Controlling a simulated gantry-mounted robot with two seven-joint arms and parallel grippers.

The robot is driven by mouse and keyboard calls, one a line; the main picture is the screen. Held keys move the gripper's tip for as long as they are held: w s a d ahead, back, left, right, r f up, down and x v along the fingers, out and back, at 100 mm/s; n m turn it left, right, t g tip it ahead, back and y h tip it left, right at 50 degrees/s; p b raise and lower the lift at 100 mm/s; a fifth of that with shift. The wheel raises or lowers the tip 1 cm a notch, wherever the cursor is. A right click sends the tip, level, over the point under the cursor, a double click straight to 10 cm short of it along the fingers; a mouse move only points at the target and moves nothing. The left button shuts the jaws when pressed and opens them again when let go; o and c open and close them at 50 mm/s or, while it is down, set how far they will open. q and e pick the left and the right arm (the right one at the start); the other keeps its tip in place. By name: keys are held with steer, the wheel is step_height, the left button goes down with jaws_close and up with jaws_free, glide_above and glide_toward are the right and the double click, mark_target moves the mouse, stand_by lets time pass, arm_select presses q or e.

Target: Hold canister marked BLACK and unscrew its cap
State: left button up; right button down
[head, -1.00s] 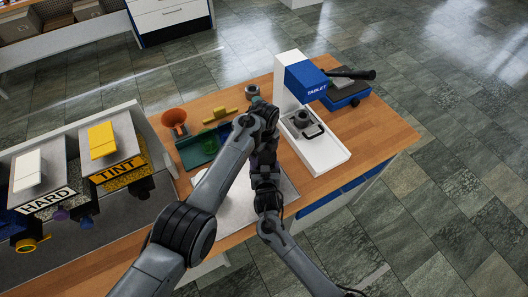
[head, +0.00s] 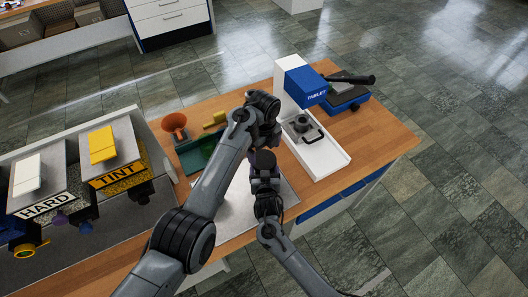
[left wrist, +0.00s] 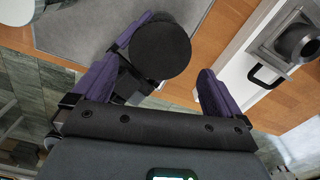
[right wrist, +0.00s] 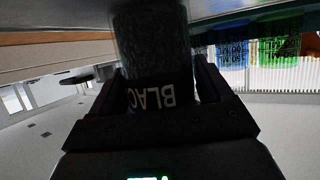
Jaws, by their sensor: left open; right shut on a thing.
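The canister marked BLACK (right wrist: 155,50) is dark, with white letters "BLAC" showing in the right wrist view. My right gripper (right wrist: 157,85) is shut on it, one finger on each side. A round black cap top (head: 263,159) shows above my right gripper in the head view. In the left wrist view the cap (left wrist: 160,50) is a black disc lying before and partly between my left gripper's open purple fingers (left wrist: 160,70). My left gripper (head: 266,134) is beside and above the cap, mostly hidden by its arm. Whether the cap still sits on the canister's thread cannot be seen.
A white tablet press (head: 315,155) stands to the right of my grippers. A green tray (head: 197,157) and an orange funnel (head: 174,125) stand to the left. Dispensers marked HARD (head: 45,203) and TINT (head: 118,173) are farther left. Blue (right wrist: 233,52) and green (right wrist: 280,48) labelled items show behind the canister.

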mark_target(264, 159)
arm_select(q)
step_height(264, 159, up, 3)
steer(key=m, duration=0.2)
steer(key=shift+f+m, duration=0.15)
steer(key=shift+m, duration=0.15)
steer(key=shift+f, duration=3.9)
steer(key=c, duration=0.8)
steer(key=n, duration=0.3)
steer(key=shift+c, duration=0.3)
steer(key=o, duration=0.9)
steer(key=shift+c, duration=0.2)
